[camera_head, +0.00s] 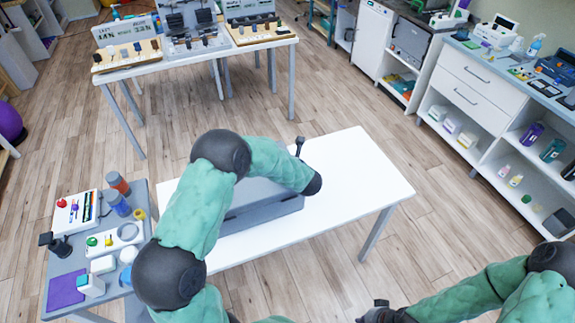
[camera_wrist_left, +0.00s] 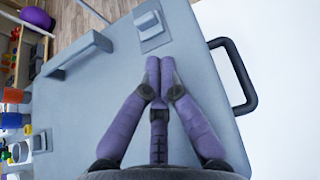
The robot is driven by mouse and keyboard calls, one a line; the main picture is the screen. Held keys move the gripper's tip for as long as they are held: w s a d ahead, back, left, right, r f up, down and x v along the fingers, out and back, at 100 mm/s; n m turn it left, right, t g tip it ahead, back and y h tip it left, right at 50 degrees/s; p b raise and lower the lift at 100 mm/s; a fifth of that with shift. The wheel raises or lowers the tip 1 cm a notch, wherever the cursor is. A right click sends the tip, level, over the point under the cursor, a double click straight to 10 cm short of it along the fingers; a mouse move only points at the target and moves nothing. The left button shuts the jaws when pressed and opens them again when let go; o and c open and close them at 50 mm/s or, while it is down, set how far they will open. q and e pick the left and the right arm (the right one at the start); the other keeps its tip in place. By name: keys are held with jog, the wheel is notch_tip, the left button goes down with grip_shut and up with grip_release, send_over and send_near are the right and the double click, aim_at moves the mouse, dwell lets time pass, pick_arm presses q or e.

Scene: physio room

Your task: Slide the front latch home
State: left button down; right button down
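A grey case (camera_head: 262,208) lies on a white table (camera_head: 350,165), largely hidden by my left arm in the head view. In the left wrist view the case (camera_wrist_left: 100,85) fills the middle, with a black handle (camera_wrist_left: 236,75) along its right edge. A small grey latch-like block on a plate (camera_wrist_left: 151,27) sits at its top. A similar fitting (camera_wrist_left: 40,141) sits at lower left; which is the front latch I cannot tell. My left gripper (camera_wrist_left: 159,64) has its fingertips together over the case, just below the upper fitting, with nothing visible between them. My right gripper (camera_head: 378,312) is at the bottom edge, its fingers unclear.
A raised grey bar (camera_wrist_left: 78,55) stands on the case. A side table (camera_head: 60,270) with bottles and small items stands at left. A table with display boards (camera_head: 200,55) is behind, and white shelving (camera_head: 480,90) is at right. The white table's right part is clear.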

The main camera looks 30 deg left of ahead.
pick_arm(q)
jog(key=shift+w+a+f, duration=0.2)
jog(key=shift+w+a, duration=1.35)
jog(key=shift+a, duration=0.2)
jog(key=shift+w+a+f+b, duration=0.15)
jog(key=shift+w+a+b, duration=0.6)
jog(key=shift+a+b, duration=0.2)
jog(key=shift+w+a, duration=0.2)
jog(key=shift+a, duration=0.05)
